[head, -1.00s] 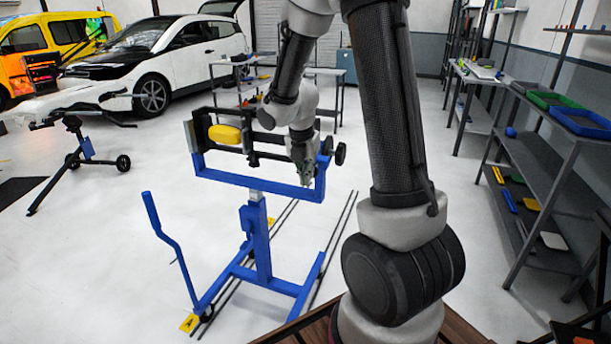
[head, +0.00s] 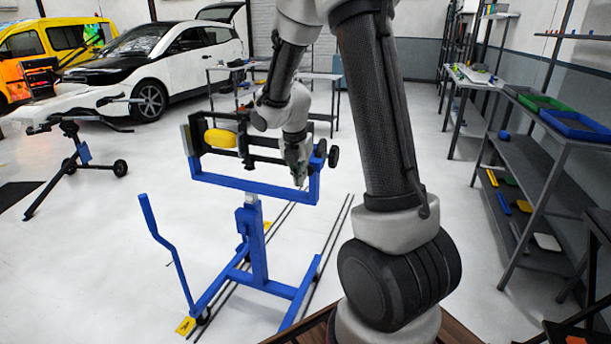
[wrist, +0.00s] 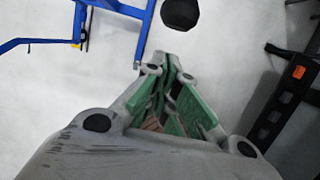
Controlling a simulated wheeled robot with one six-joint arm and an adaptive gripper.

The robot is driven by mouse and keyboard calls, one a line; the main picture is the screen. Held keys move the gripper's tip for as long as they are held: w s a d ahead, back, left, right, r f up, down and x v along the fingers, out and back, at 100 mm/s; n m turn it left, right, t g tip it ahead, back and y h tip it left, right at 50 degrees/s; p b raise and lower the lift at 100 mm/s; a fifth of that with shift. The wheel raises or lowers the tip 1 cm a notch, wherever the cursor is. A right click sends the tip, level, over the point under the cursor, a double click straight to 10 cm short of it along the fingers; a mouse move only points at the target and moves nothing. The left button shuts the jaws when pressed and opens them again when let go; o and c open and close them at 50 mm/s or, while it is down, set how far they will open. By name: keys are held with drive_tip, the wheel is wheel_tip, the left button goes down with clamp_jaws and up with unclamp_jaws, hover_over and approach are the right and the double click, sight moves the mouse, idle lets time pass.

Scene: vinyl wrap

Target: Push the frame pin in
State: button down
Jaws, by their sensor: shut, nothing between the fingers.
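The blue frame (head: 255,186) stands on a wheeled blue base and carries a horizontal black assembly with a yellow piece (head: 222,138). Black round knobs (head: 333,156) stick out at its right end; I cannot make out for certain which part is the frame pin. My gripper (head: 300,180) is shut and empty, pointing down at the right end of the frame. In the wrist view its green-padded fingers (wrist: 171,62) meet. There the blue frame (wrist: 145,32) and a black round part (wrist: 180,13) lie beyond the fingertips, apart from them in the picture.
A blue lever (head: 165,240) rises at the stand's left. Shelving with green and blue trays (head: 575,123) lines the right side. A second stand (head: 78,160) and a white car (head: 150,85) are at the left. Open floor surrounds the frame's base.

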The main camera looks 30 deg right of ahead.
drive_tip(key=s+a+v, duration=0.1)
drive_tip(key=v, duration=0.9)
drive_tip(key=s+a+r+m+t+y, duration=0.1)
drive_tip(key=s+r+m, duration=0.2)
drive_tip(key=s+m, duration=0.9)
drive_tip(key=s+a+r+m+t+y, duration=0.1)
drive_tip(key=s+r+m, duration=0.3)
drive_tip(key=s+m, duration=0.8)
drive_tip(key=shift+s+a+r+m+t, duration=0.3)
drive_tip(key=shift+s+m, duration=0.1)
drive_tip(key=shift+m, duration=0.4)
idle(0.9)
